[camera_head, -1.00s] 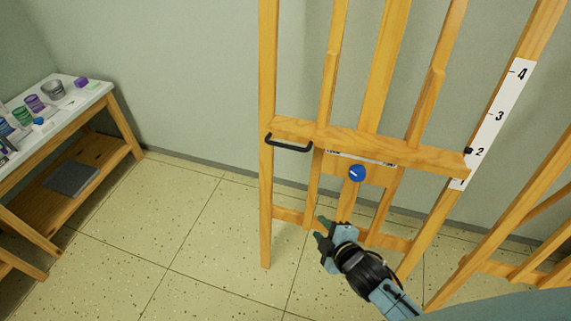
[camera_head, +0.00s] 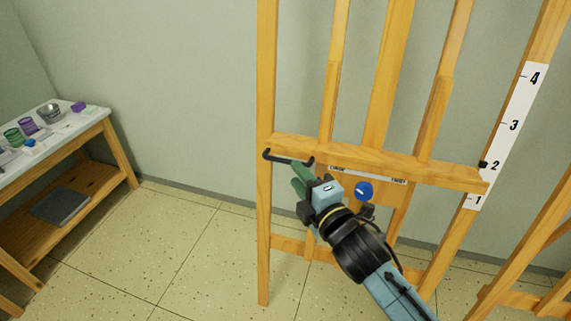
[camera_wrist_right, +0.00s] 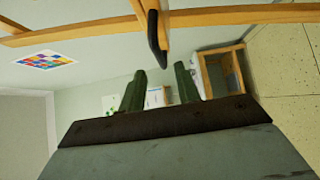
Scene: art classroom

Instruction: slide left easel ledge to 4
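The left easel's wooden ledge (camera_head: 430,171) crosses its uprights in the head view. Its black pointer (camera_head: 483,164) is by the 2 on the white scale (camera_head: 508,135). A black bar handle (camera_head: 283,158) sits on the ledge's left part; the wrist view shows it too (camera_wrist_right: 154,32). A blue knob (camera_head: 364,190) is below the ledge. My right gripper (camera_head: 301,175) is at the handle's right end. My left gripper is not in view.
A second easel (camera_head: 525,245) stands close on the right. A side table (camera_head: 95,122) with paint jars and a bowl stands at the left. The tiled floor (camera_head: 185,250) between table and easel is clear.

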